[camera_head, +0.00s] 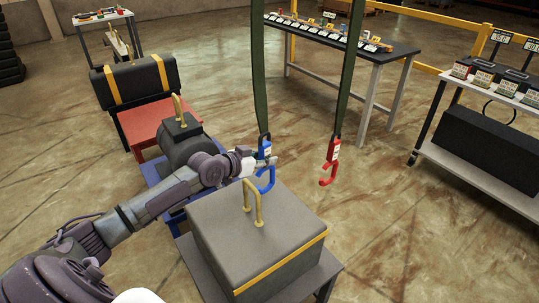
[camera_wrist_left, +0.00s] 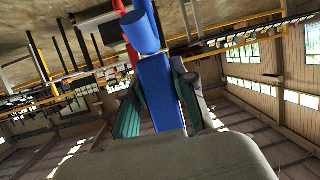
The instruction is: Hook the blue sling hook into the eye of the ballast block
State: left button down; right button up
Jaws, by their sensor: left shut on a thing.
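The blue sling hook (camera_head: 265,178) hangs at the end of a green strap in the head view. My left gripper (camera_head: 262,161) is shut on its upper body; the hook's curve hangs free below the fingers. In the left wrist view the blue hook (camera_wrist_left: 157,90) stands between the fingers. The ballast block (camera_head: 255,235) is a grey box with a yellow stripe, on a low stand. Its brass eye (camera_head: 254,204) rises from the top, just below and left of the hook's tip in the picture. Hook and eye look apart; depth is hard to tell. My right gripper is not in view.
A red hook (camera_head: 330,165) hangs from a second green strap to the right. A grey drum-like block (camera_head: 185,143) and a black block with yellow bands (camera_head: 137,82) stand behind on the left. Tables line the back and right. Open floor lies right of the ballast block.

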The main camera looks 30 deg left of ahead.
pick_arm(q)
jog(key=shift+s+a+r+p, duration=0.1)
jog(key=shift+s+a+p, duration=0.2)
jog(key=shift+s, duration=0.55)
jog(key=shift+s+a+r+p, duration=0.15)
jog(key=shift+s+p, duration=0.25)
jog(key=shift+s, duration=0.5)
jog(key=shift+s+a+r+p, duration=0.1)
jog(key=shift+s+a+p, duration=0.2)
jog(key=shift+s, duration=0.55)
jog(key=shift+f, duration=0.15)
jog(key=shift+f, duration=0.2)
jog(key=shift+f+b, duration=0.35)
jog(key=shift+b, duration=0.1)
jog(key=shift+f, duration=0.2)
